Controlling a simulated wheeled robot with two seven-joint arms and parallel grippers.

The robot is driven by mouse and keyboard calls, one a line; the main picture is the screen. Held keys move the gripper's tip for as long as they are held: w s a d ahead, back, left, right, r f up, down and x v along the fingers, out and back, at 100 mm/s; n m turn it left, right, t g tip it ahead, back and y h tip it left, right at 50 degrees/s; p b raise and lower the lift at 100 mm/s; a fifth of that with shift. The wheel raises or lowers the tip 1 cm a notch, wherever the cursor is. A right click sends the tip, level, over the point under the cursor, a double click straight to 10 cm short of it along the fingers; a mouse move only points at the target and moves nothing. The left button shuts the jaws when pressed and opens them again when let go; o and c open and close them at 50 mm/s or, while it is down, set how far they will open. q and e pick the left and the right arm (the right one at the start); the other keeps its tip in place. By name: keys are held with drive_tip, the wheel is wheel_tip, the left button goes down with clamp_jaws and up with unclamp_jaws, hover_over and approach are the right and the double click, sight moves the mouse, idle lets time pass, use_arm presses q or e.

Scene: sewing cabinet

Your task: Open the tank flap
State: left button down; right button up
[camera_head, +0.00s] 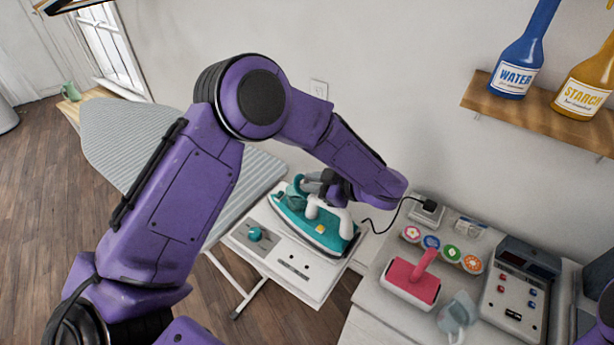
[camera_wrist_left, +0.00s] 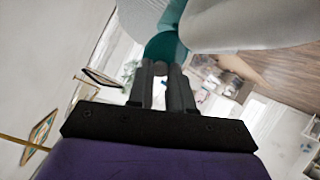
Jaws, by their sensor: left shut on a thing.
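A teal and white iron (camera_head: 318,227) rests on the white stand at the end of the ironing board. Its teal water tank (camera_head: 295,197) is toward the far left end. My left gripper (camera_head: 311,184) is over that end. In the left wrist view its two dark fingers (camera_wrist_left: 165,72) are shut on a small teal rounded part (camera_wrist_left: 165,47), which appears to be the tank flap. The fingers and arm partly hide the flap, so its angle cannot be told. A purple part of my right arm shows at the lower right edge; its gripper is out of view.
The grey striped ironing board (camera_head: 120,145) runs back left. A side table on the right holds a red-handled tool (camera_head: 412,280), several round colored lids and a grey device (camera_head: 514,300). A wall shelf (camera_head: 540,115) holds a blue water bottle (camera_head: 520,55) and a yellow starch bottle (camera_head: 585,85).

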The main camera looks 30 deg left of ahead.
use_arm(q)
drive_tip(key=shift+s+d+f+y+b, duration=0.15)
drive_tip(key=shift+d+y+b, duration=0.15)
drive_tip(key=shift+y, duration=0.35)
drive_tip(key=shift+w+d+f+y+b, duration=0.1)
drive_tip(key=shift+d+f+y+b, duration=0.1)
drive_tip(key=shift+d+y, duration=0.3)
drive_tip(key=shift+s+d+f+y+b, duration=0.1)
drive_tip(key=shift+d+f+y+b, duration=0.1)
drive_tip(key=shift+y, duration=0.55)
use_arm(e)
drive_tip(key=shift+f, duration=0.7)
use_arm(q)
drive_tip(key=c, duration=1)
unclamp_jaws()
drive_tip(key=shift+c, duration=0.2)
